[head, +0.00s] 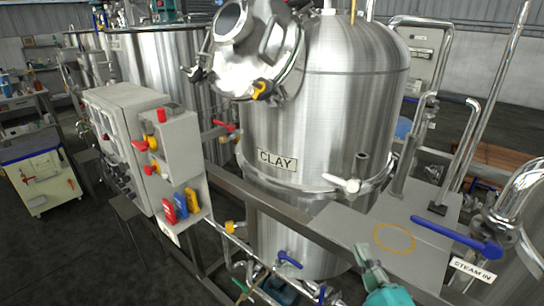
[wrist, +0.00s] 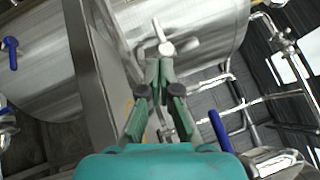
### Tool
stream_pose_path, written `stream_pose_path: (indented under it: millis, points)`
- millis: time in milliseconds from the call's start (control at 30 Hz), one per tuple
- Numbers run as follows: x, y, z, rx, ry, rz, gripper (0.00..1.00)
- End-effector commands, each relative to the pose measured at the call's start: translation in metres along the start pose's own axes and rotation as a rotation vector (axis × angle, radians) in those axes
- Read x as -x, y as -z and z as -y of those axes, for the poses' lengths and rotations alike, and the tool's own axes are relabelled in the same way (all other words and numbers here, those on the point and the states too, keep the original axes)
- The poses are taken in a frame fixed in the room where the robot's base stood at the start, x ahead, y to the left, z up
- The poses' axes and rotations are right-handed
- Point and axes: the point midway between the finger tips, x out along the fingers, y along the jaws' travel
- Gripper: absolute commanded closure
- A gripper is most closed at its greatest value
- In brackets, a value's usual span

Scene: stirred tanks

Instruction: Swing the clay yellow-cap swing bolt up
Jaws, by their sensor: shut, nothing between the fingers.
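The steel tank labelled CLAY (head: 330,120) stands in the middle of the head view. Its round hatch (head: 245,60) is at the upper left of the tank. The yellow-cap swing bolt (head: 261,89) is at the hatch's lower rim; its exact angle is hard to tell. My gripper (head: 366,256) is at the bottom of the head view, well below and to the right of the bolt, apart from it. In the wrist view my gripper (wrist: 160,64) has its green fingers together, with nothing between them. The bolt is not recognisable in the wrist view.
A white-handled valve (head: 343,184) sits low on the tank and shows beyond my fingertips in the wrist view (wrist: 166,48). A blue-handled steam valve (head: 460,238) is at the right. A grey control box (head: 125,140) stands left. Steel frame rails (head: 290,212) cross in front.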

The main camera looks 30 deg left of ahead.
Motion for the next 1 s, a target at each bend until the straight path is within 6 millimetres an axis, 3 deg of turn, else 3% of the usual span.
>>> stream_pose_path:
  millis: [33,200,500,700,867,1000]
  points:
    - [-0.016,-0.012,0.018,-0.039,0.013,0.047,1.00]
    - [-0.057,-0.054,0.069,-0.183,0.017,0.198,1.00]
    - [-0.096,-0.129,0.150,-0.371,-0.030,0.434,1.00]
    - [-0.102,-0.150,0.171,-0.416,-0.056,0.497,1.00]
    - [-0.111,-0.157,0.173,-0.422,-0.060,0.504,1.00]
    - [-0.129,-0.168,0.174,-0.421,-0.059,0.504,1.00]
